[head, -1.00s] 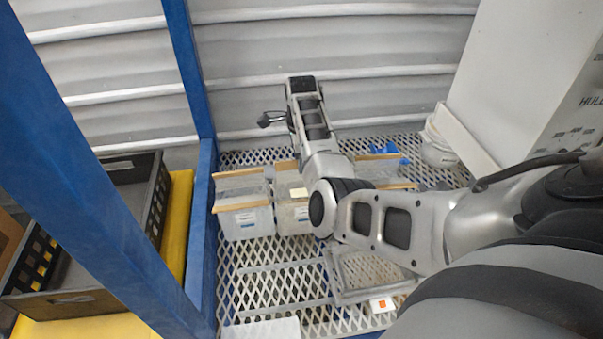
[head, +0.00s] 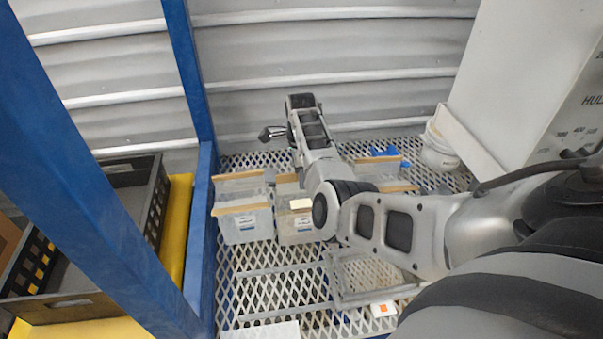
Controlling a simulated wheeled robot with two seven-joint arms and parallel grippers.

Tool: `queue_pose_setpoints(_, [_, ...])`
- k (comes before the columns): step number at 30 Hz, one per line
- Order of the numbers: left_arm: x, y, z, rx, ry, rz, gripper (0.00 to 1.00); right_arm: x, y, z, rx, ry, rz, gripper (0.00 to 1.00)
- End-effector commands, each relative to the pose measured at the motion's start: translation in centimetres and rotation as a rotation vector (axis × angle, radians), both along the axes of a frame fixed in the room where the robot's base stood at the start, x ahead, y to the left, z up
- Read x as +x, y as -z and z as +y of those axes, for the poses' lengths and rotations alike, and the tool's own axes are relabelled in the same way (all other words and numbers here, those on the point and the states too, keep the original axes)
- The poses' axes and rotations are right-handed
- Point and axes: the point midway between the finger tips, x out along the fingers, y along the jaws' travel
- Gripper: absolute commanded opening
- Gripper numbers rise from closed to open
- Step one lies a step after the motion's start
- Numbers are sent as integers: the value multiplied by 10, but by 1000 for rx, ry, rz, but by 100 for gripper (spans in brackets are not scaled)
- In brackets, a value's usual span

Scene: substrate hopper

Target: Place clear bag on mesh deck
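A clear bag (head: 244,226) with a tan top strip and a small label stands at the left on the white mesh deck (head: 262,270). A second clear bag (head: 296,230) stands just right of it, partly behind my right arm. Another tan-topped bag (head: 378,168) shows behind the arm, its lower part hidden. My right gripper (head: 301,101) is at the far end of the arm, over the back of the deck near the corrugated wall. Its fingertips cannot be made out and no bag shows in it. My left gripper is out of view.
A blue post (head: 183,70) and blue frame stand left of the deck. Beyond it is a black crate (head: 75,310) on yellow. A white bucket (head: 438,150) and a white panel (head: 530,75) stand at the right. A framed panel (head: 365,275) lies in the front deck.

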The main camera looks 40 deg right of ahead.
Motion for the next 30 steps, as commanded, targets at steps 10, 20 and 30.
queue_pose_setpoints(10, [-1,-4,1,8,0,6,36,1,-32,0,-2,0,-4,31])
queue_pose_setpoints(20, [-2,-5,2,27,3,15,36,2,-100,-1,-1,-1,-3,31])
queue_pose_setpoints(30, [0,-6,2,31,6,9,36,1,-123,-1,-3,-2,-1,31])
